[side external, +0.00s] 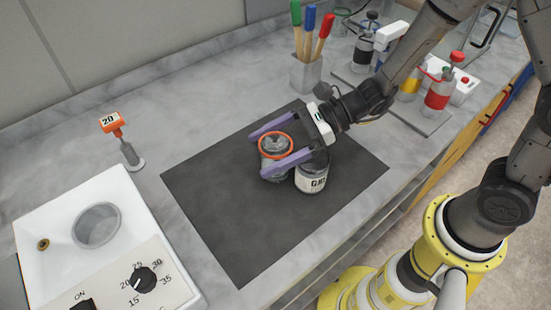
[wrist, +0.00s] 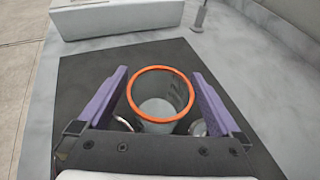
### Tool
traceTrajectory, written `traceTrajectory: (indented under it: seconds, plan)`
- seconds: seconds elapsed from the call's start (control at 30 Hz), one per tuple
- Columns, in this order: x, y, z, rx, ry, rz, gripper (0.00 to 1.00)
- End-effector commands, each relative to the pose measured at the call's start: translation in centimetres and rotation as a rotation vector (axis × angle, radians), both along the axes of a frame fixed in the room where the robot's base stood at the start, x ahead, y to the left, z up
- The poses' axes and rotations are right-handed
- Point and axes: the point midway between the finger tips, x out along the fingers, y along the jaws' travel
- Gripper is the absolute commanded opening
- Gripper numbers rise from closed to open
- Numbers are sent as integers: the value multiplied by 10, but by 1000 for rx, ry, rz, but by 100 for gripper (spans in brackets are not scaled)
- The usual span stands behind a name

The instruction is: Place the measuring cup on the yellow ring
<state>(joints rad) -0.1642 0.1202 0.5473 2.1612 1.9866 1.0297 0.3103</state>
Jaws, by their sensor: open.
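The measuring cup (side external: 277,143), a clear or greyish cup with an orange rim, stands on the dark mat between the fingers of my gripper (side external: 263,154). In the wrist view, the cup (wrist: 163,105) shows between the two purple fingers of my gripper (wrist: 158,73), with a gap on each side. The gripper is open, its fingers straddling the cup near its rim. The lower part of the cup is partly hidden by the near finger in the side view. I cannot make out a yellow ring on the bench for certain.
A labelled grey can (side external: 312,182) stands right beside the cup, under my gripper. The white machine (side external: 170,255) with a dial and round well is at the left. The front of the mat (side external: 240,240) is clear.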

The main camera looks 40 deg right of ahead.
Motion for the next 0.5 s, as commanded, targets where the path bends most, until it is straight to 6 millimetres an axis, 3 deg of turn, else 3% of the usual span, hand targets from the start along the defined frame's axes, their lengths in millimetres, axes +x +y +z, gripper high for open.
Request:
traceTrajectory:
  seconds: [0.13,0.37,0.4,0.5]
  plan:
    - [5,12,-5,1,-1,1,100]
    - [6,13,-6,1,-1,-1,100]
    - [6,13,-6,1,-1,-1,98]
    - [6,13,-6,1,-1,-1,80]
